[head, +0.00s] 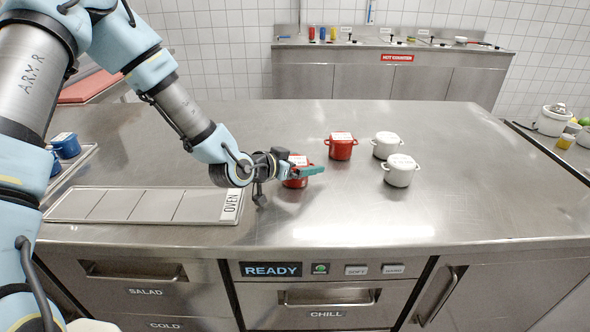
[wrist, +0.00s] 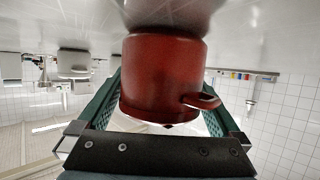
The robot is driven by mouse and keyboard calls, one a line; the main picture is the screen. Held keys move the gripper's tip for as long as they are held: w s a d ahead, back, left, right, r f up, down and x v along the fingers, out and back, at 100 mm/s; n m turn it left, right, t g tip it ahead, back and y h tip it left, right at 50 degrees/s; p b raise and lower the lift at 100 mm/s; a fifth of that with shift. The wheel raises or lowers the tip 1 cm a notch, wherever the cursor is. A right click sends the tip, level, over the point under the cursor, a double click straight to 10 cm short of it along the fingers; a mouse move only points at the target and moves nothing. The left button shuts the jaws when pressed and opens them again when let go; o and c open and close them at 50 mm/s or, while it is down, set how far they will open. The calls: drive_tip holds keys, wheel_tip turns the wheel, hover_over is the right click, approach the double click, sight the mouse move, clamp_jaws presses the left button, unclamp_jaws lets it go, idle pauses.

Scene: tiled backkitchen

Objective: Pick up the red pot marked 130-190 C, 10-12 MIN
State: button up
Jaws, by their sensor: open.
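Two red pots with white-labelled lids stand on the steel counter. The nearer red pot (head: 296,183) is partly hidden by my gripper (head: 303,172); the other red pot (head: 341,148) stands free, behind it and to the right. The writing on both lids is too small to read, so I cannot tell which is marked 130-190 C. In the wrist view, which is upside down, a red pot (wrist: 163,75) fills the middle, one handle toward the right finger. My open gripper (wrist: 164,100) has its green fingers on either side of this pot. Contact with the fingers is unclear.
Two white pots (head: 386,147) (head: 400,172) stand to the right. A flat sectioned tray marked OVEN (head: 150,190) lies left of the nearer red pot. Blue pots (head: 67,145) sit at the far left. The counter's right side (head: 490,170) is clear.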

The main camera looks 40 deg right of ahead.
drive_tip(key=shift+c, duration=0.4)
drive_tip(key=c, duration=1.3)
drive_tip(key=shift+c, duration=0.2)
drive_tip(key=shift+r, duration=0.2)
